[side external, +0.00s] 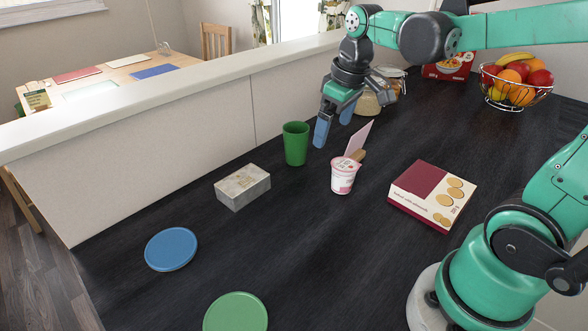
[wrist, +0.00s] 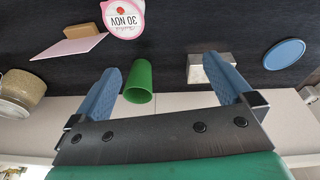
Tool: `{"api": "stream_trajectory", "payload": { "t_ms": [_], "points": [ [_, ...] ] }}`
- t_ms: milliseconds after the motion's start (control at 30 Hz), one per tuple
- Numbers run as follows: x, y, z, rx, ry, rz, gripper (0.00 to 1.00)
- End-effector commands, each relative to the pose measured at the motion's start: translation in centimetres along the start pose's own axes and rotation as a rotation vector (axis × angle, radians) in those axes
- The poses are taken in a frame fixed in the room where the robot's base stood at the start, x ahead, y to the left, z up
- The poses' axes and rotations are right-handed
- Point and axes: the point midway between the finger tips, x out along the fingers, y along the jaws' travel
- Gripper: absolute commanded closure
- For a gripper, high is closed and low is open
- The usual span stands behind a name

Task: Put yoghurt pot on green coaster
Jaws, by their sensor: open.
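The yoghurt pot (side external: 343,176), white and pink with a printed lid, stands upright on the dark worktop in the middle of the side view. In the wrist view its lid (wrist: 123,17) shows at the top edge, partly cut off. The green coaster (side external: 236,313) lies flat at the bottom of the side view, cut by the frame edge; the wrist view does not show it. My gripper (side external: 333,131) is open and empty, above the worktop, behind and left of the pot. In the wrist view its blue fingers (wrist: 162,80) are spread apart, clear of the pot.
A green cup (side external: 296,143) stands left of the pot, with a grey box (side external: 242,186) and blue coaster (side external: 171,249) further left. A pink card (side external: 358,138) stands behind the pot. A biscuit box (side external: 432,195) lies right. A jar (side external: 368,100) and fruit basket (side external: 516,92) stand behind.

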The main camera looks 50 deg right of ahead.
Motion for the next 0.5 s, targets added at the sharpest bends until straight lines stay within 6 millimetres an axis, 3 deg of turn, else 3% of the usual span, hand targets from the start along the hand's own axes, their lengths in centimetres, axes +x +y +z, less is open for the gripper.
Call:
{"api": "stream_trajectory", "payload": {
  "t_ms": [33,200,367,500],
  "points": [
    [0.3,1.4,-0.3,-0.007,-0.047,-0.018,0.0],
    [1.2,4.5,-0.5,-0.052,-0.167,-0.09,0.0],
    [1.9,5.6,-0.3,-0.072,-0.21,-0.125,0.0],
    [3.5,5.5,0.0,-0.076,-0.214,-0.129,0.0]
  ]
}}
